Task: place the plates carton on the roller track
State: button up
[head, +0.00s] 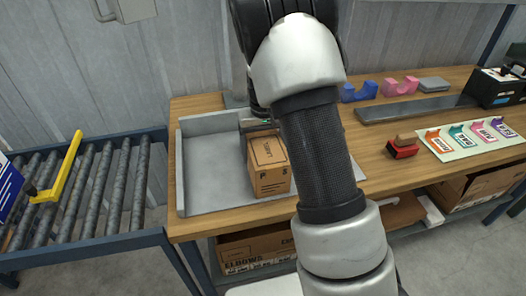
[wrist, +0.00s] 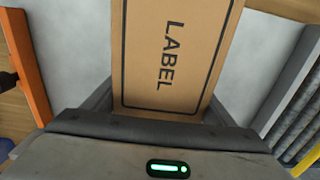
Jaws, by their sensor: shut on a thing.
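The plates carton (head: 268,170), a brown cardboard box, is at the right part of the grey tray on the workbench. Its side lettering is partly legible, and I cannot tell whether its base touches the tray. My gripper (wrist: 160,108) is shut on the carton, one finger on each side. In the wrist view the carton (wrist: 172,50) shows a black-framed face reading LABEL. In the head view my arm hides most of the gripper. The roller track (head: 98,200), with grey rollers in a blue frame, is at the left, beside the bench.
A yellow bar (head: 62,172) crosses the track, with a blue-and-white box (head: 8,190) at the far left edge. The grey tray (head: 208,180) has raised walls and is bare left of the carton. Tape dispensers (head: 360,92), a stamp (head: 402,147) and label cards (head: 470,137) lie right.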

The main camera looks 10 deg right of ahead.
jog(key=shift+w, duration=0.1)
jog(key=o, duration=1.4)
jog(key=shift+f, duration=0.1)
jog(key=o, duration=0.4)
jog(key=shift+o, duration=0.2)
